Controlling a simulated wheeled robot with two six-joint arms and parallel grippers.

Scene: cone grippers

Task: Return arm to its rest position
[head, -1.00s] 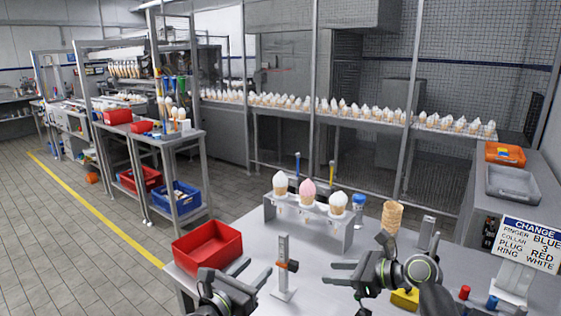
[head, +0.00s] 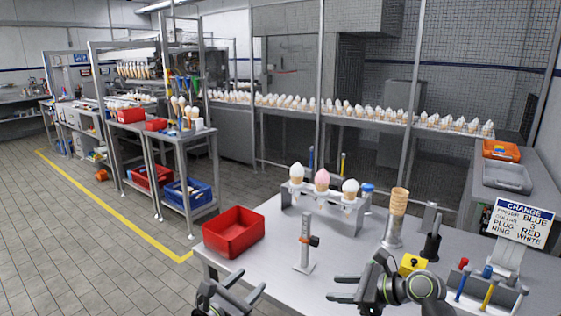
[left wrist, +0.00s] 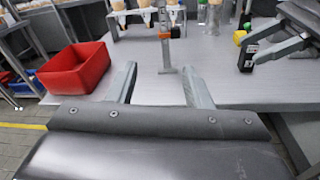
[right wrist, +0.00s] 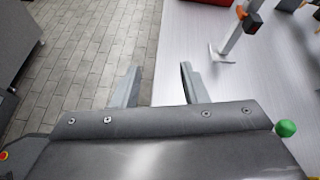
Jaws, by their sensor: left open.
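My left gripper (head: 246,283) is at the table's front edge, below the red bin in the head view. Its two fingers also show in the left wrist view (left wrist: 158,85), apart with nothing between them. My right gripper (head: 336,287) is over the front part of the table, its fingers pointing left. In the right wrist view its fingers (right wrist: 158,75) are apart and empty, seen over the table's edge and the tiled floor. Parts of my arms are cut off by the bottom of the head view.
The table (head: 270,278) carries a red bin (head: 233,234), a post stand (head: 304,245), a cone rack (head: 330,213), a stacked cone (head: 398,202), a yellow block (head: 412,264) and a change sign (head: 520,224). Open floor (head: 110,265) lies to the left.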

